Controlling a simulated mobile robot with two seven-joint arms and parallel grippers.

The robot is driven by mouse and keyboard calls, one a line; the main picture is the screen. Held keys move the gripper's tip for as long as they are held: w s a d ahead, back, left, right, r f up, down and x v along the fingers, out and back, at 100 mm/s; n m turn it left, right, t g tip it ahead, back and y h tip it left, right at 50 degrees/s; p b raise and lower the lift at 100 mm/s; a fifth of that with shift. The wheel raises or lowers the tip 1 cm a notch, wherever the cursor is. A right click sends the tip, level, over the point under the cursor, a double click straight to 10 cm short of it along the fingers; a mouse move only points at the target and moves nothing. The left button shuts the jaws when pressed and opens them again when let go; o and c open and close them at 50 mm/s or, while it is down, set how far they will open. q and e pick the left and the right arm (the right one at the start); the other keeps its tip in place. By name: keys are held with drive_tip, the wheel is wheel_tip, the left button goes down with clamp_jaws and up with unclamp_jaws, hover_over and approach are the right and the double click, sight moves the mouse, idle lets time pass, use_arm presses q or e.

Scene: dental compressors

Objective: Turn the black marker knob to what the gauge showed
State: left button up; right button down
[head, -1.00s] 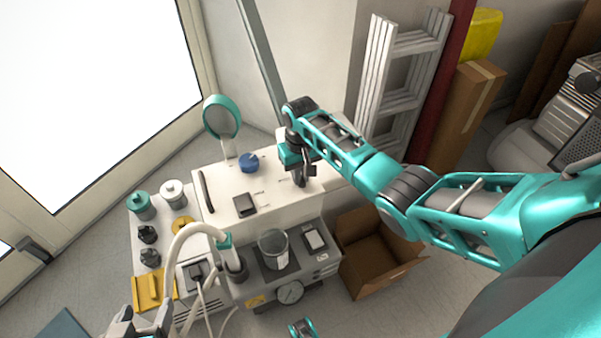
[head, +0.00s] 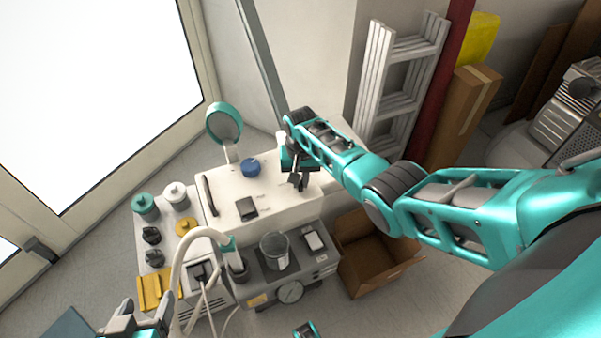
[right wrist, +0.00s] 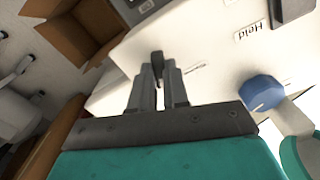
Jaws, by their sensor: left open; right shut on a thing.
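The white cabinet top (head: 232,192) has a blue knob (head: 250,167) and a dark block (head: 246,207) on it. My right gripper (head: 299,183) reaches down to the cabinet's right part. In the right wrist view its fingers (right wrist: 158,84) are closed on a small black knob (right wrist: 157,62), mostly hidden between the fingertips; its pointing direction is not readable. A round gauge (head: 290,292) is on the front of the grey unit below; its needle is too small to read. My left gripper (head: 140,318) is open and empty at the lower left edge.
A glass beaker (head: 274,251) and a pale hose (head: 188,242) are at the grey unit. A side shelf holds jars (head: 146,205) and yellow parts (head: 155,290). A round mirror (head: 224,123) stands behind. An open carton (head: 370,252) is at right. A label reading "Held" (right wrist: 252,29) lies near the dark block.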

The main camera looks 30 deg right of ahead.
drive_tip(key=shift+r+m+p, duration=0.1)
drive_tip(key=shift+m+p, duration=0.4)
drive_tip(key=shift+m, duration=0.7)
drive_tip(key=shift+m+p, duration=0.3)
drive_tip(key=shift+m, duration=0.8)
drive_tip(key=c, duration=1.1)
unclamp_jaws()
